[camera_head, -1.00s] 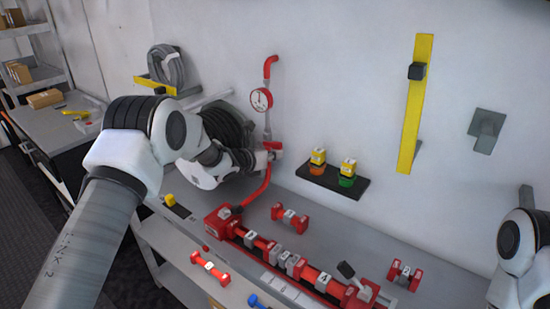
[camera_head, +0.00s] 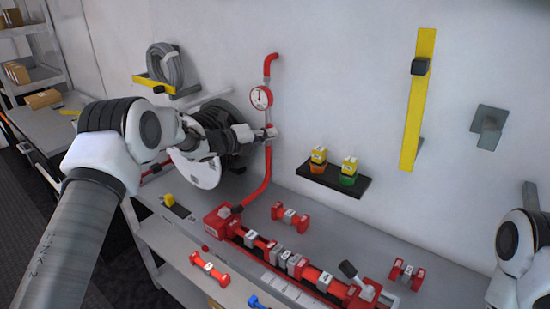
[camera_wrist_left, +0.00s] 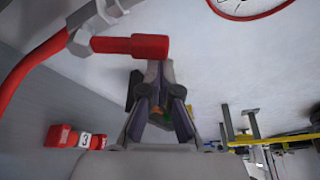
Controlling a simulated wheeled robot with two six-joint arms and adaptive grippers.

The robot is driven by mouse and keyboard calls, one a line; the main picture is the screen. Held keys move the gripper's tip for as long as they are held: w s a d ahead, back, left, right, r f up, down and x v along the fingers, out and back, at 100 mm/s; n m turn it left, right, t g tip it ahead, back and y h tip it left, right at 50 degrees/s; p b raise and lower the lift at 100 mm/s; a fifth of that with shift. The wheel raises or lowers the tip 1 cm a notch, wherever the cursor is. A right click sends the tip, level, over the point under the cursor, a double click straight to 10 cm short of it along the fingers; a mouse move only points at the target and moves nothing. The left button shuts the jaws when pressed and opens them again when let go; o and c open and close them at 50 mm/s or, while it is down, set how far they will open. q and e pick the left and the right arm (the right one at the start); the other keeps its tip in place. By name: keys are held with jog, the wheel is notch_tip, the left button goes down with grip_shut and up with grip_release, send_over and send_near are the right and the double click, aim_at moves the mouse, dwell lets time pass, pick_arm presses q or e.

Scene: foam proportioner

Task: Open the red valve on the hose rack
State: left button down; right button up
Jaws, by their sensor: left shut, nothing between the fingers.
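The red valve handle (camera_wrist_left: 130,46) shows in the left wrist view, sticking out sideways from a grey fitting (camera_wrist_left: 95,25) on the red pipe. In the head view the handle is hard to make out beside my gripper; the red pipe (camera_head: 268,165) runs down from there. My left gripper (camera_head: 266,133) is at the valve, below the gauge. Its fingers (camera_wrist_left: 158,72) are shut and empty, with the tips right at the handle's free end; I cannot tell whether they touch. My right gripper is out of view.
The round gauge (camera_head: 261,97) sits just above my left gripper. A dark hose reel (camera_head: 238,120) is behind my left arm. A small shelf (camera_head: 335,180) with two yellow-topped containers is to the right. A red manifold (camera_head: 285,258) lies on the bench below.

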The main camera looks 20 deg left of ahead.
aim_at(267, 126)
pick_arm(q)
jog(key=a+n, duration=0.1)
jog(key=a+r+n+h+b, duration=0.1)
jog(key=n, duration=0.1)
jog(key=shift+w+a+r+n+t+b, duration=0.15)
jog(key=shift+w+n+t+b, duration=0.15)
jog(key=shift+w, duration=0.1)
jog(key=shift+a+r, duration=0.1)
jog(key=shift+a, duration=0.05)
jog(key=shift+w+a+r+b, duration=0.1)
jog(key=shift+w+a+b, duration=0.1)
jog(key=shift+a+b, duration=0.1)
jog(key=shift+r, duration=0.1)
